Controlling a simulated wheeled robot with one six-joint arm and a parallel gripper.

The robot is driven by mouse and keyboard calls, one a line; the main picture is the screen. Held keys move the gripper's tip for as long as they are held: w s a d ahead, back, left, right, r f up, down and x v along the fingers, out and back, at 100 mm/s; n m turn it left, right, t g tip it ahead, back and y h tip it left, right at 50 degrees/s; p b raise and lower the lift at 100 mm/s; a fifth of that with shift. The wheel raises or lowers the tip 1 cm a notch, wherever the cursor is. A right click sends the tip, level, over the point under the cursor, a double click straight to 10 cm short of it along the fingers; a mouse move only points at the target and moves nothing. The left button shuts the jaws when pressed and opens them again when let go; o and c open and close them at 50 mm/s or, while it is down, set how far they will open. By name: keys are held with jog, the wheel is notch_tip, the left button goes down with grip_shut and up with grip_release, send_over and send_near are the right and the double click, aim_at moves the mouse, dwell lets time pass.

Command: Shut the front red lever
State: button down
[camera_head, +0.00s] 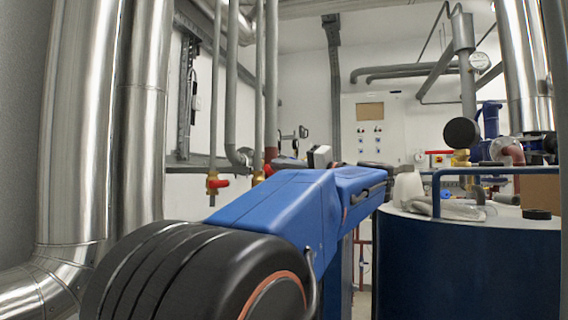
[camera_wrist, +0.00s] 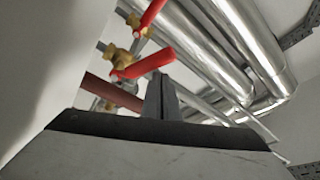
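Two red levers sit on brass valves. In the head view, the nearer red lever (camera_head: 219,183) points right from its brass valve (camera_head: 212,188) on a vertical grey pipe. The second lever (camera_head: 268,170) is farther back and small. In the wrist view, the nearer red lever (camera_wrist: 145,65) lies just above and left of my fingertips, and the other red lever (camera_wrist: 150,17) is higher up. My gripper (camera_wrist: 161,78) has its fingers together with nothing seen between them. Its tips look close to the nearer lever, but I cannot tell whether they touch. My arm hides part of the scene.
Large shiny insulated pipes (camera_head: 85,120) stand on the left. A dark blue tank (camera_head: 465,265) with a blue rail stands at the right. A white panel (camera_head: 375,130) is at the back. In the wrist view, a dark red pipe (camera_wrist: 112,92) runs left of the fingers.

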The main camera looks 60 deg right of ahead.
jog(key=shift+a+f, duration=0.25)
jog(key=shift+r, duration=0.1)
dwell(0.5)
